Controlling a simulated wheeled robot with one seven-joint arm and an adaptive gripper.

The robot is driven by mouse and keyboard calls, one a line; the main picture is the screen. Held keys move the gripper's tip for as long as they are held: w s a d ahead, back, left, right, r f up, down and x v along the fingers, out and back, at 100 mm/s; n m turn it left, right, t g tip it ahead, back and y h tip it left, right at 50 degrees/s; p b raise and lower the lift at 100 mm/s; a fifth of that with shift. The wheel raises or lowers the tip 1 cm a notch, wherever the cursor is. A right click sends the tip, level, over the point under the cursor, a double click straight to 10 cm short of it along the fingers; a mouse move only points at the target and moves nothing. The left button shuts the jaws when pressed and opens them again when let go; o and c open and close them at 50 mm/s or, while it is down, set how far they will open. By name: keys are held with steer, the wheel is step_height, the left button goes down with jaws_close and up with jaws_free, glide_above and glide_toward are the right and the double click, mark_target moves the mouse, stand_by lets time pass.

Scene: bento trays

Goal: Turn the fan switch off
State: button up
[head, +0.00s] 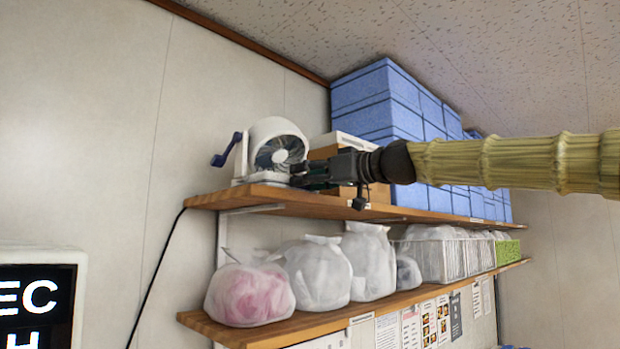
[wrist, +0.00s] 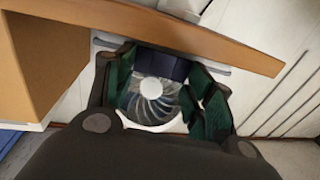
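A white fan (head: 278,135) with a round grille stands near the left end of the upper shelf. A dark blue lever-like part (head: 228,150) sticks out on its left. In the wrist view the fan (wrist: 152,95) appears upside down between my green-padded fingers. A dark blue part (wrist: 160,64) lies between the fan's grille and the shelf edge; I cannot tell if it is the switch. My gripper (head: 298,174) is open in front of the fan's lower right side. The wrist view shows its fingers (wrist: 165,85) spread with nothing gripped. Contact with the fan cannot be made out.
The upper wooden shelf (head: 230,198) runs just below my gripper. A cardboard box (head: 325,152) and stacked blue boxes (head: 375,100) stand to the right, behind my arm. A black cable (head: 158,270) hangs at left.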

steer(key=shift+o, duration=0.2)
steer(key=m+t+h+b, duration=0.2)
steer(key=b, duration=0.1)
steer(key=shift+s+a, duration=0.2)
steer(key=shift+t, duration=0.3)
steer(key=o, duration=1)
steer(key=shift+w, duration=0.1)
steer(key=shift+d, duration=0.15)
steer(key=v, duration=1.2)
steer(key=shift+r, duration=0.2)
